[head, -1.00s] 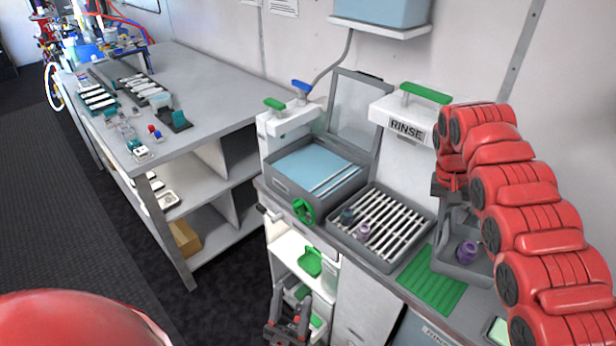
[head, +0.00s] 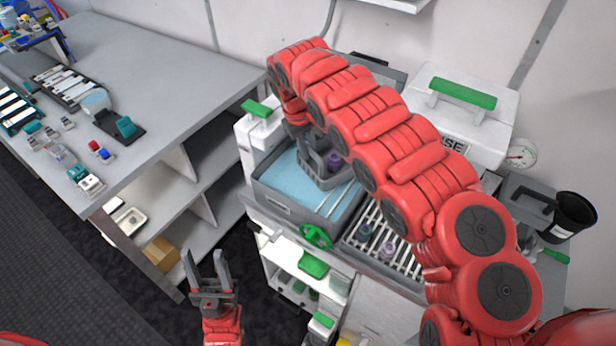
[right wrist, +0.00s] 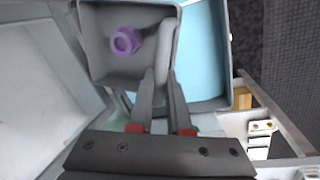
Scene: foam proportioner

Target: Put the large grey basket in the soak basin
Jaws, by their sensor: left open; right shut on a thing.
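The large grey basket (head: 324,178) holds a purple fitting (head: 333,160). In the right wrist view the basket (right wrist: 110,72) and the purple fitting (right wrist: 125,41) are close to the camera. My right gripper (right wrist: 160,85) is shut on the basket's wall; in the head view my arm mostly hides it. The soak basin (head: 277,204), a grey tub with light blue liquid, is directly below the basket. I cannot tell whether the basket touches the liquid. The basin (right wrist: 226,100) also shows behind the basket in the right wrist view. My left gripper (head: 211,268) is open and empty, low in front of the shelves.
A slatted drain rack (head: 358,232) with small fittings lies right of the basin. A green handwheel (head: 316,237) is on the basin's front. The raised grey lid (head: 376,68) stands behind it. A black cup (head: 573,212) stands far right. A grey workbench (head: 150,70) is at left.

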